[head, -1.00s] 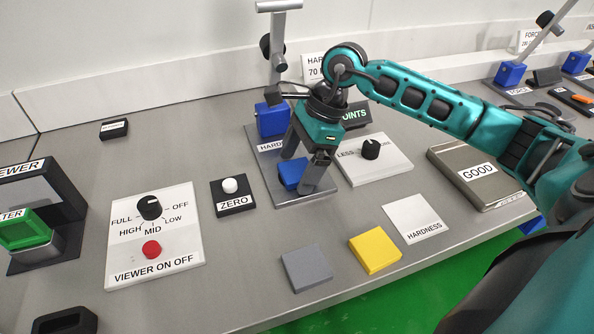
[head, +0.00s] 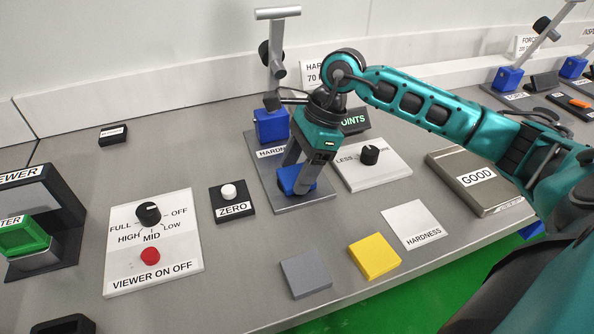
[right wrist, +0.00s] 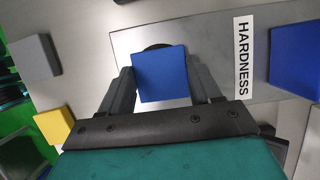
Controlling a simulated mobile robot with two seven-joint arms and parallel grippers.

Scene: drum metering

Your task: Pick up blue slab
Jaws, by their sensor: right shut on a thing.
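The blue slab (head: 291,178) is a small flat square on the grey base plate of the hardness tester, in the middle of the head view. My right gripper (head: 296,188) is shut on it, one finger on each side. In the right wrist view the blue slab (right wrist: 160,74) sits between the two fingers (right wrist: 163,88), with a dark round shape partly hidden behind it. I cannot tell whether the slab is clear of the plate. My left gripper is not in view.
The tester's blue block (head: 270,126) and post stand just behind the gripper. A yellow slab (head: 374,256), a grey slab (head: 306,276) and a white HARDNESS card (head: 414,225) lie in front. The ZERO button box (head: 232,204) is left, the LESS dial panel (head: 372,164) right.

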